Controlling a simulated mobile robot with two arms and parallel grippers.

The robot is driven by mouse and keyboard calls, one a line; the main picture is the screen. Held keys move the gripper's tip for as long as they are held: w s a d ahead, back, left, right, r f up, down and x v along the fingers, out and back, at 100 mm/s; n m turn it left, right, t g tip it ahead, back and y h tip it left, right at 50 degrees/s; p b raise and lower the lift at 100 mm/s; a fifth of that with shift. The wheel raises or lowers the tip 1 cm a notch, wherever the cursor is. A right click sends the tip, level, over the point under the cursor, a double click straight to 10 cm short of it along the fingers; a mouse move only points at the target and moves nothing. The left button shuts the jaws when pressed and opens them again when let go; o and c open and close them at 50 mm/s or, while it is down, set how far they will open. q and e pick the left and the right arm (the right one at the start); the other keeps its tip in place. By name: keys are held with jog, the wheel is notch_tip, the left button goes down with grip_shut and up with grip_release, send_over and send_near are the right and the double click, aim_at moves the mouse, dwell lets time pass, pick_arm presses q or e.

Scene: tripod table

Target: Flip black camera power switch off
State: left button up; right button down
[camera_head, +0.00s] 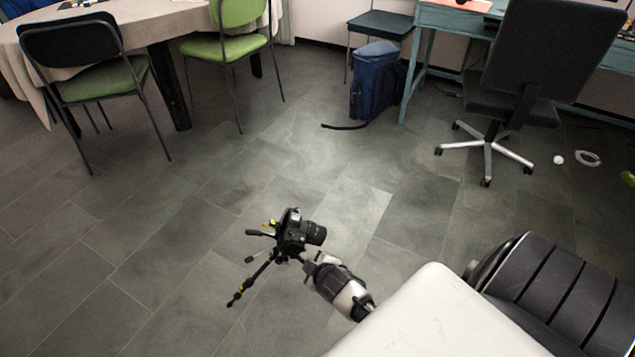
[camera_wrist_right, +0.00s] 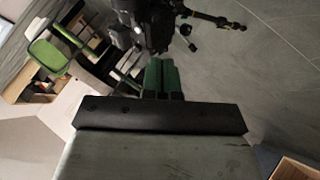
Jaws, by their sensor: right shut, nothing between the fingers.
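The black camera (camera_head: 292,232) sits on top of its tripod (camera_head: 262,270), with its lens pointing right in the head view. In the right wrist view the dark camera body (camera_wrist_right: 150,22) is at the top, just beyond the fingertips. My right gripper (camera_head: 308,262) is just below and beside the camera in the head view. In the right wrist view its green fingers (camera_wrist_right: 160,66) are together and empty, close to the camera. I cannot tell whether they touch it. The power switch is too small to make out. My left gripper is in neither view.
Open tiled floor surrounds the tripod. Green-seated chairs (camera_head: 103,88) stand by a cloth-covered table (camera_head: 150,22) at the upper left. A blue backpack (camera_head: 372,82), a teal desk (camera_head: 418,50) and a black office chair (camera_head: 545,60) are at the back.

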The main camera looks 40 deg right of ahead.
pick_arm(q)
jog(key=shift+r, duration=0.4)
pick_arm(e)
jog(key=shift+v, duration=1)
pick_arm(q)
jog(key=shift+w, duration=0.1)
